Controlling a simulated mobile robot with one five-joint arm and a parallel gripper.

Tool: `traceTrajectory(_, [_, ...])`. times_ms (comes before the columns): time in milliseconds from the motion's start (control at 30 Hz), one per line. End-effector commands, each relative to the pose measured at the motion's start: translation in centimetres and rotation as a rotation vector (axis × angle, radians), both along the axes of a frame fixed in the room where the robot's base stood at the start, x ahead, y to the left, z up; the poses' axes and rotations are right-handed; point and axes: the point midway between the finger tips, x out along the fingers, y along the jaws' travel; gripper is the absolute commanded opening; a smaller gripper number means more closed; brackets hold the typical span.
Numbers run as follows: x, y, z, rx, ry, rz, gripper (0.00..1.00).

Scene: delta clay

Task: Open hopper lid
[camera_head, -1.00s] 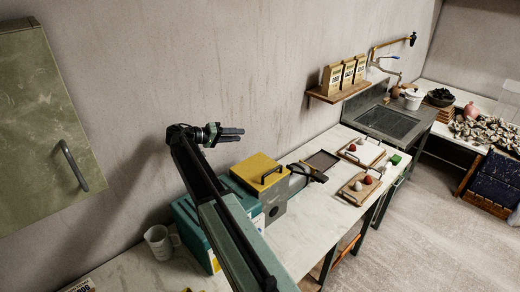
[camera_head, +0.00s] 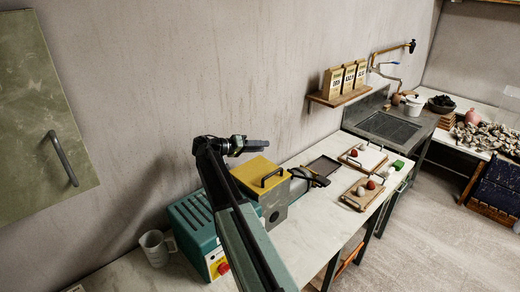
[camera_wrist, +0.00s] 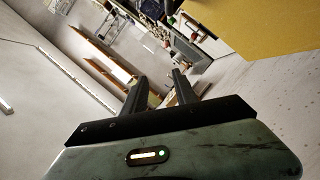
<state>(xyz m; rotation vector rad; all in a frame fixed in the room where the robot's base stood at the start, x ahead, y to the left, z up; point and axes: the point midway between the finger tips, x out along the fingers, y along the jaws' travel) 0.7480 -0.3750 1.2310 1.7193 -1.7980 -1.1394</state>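The hopper lid (camera_head: 252,172) is a yellow, square lid with a dark bar handle (camera_head: 272,177). It lies shut on the grey hopper box (camera_head: 273,206) of a teal machine (camera_head: 197,222). In the wrist view a yellow surface, which looks like the lid (camera_wrist: 250,25), fills the upper right corner. My gripper (camera_head: 258,146) is above and behind the lid, apart from the handle, pointing right. In the wrist view my gripper (camera_wrist: 158,78) has its two dark fingers apart with nothing between them.
A red knob (camera_head: 223,268) is on the machine's front. A white mug (camera_head: 155,248) stands left of it. A dark tray (camera_head: 323,164) and two boards with round items lie to the right. A wall cabinet (camera_head: 45,110) hangs at left; a shelf (camera_head: 340,97) with packets hangs behind.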

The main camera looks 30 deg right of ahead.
Motion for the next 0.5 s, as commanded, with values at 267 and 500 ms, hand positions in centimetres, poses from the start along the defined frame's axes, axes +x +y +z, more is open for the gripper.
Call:
traceTrajectory(267, [0.01, -0.08, 0.0, 0.0, 0.0, 0.001, 0.23])
traceTrajectory(500, [0.01, -0.06, 0.01, 0.0, 0.0, 0.001, 0.0])
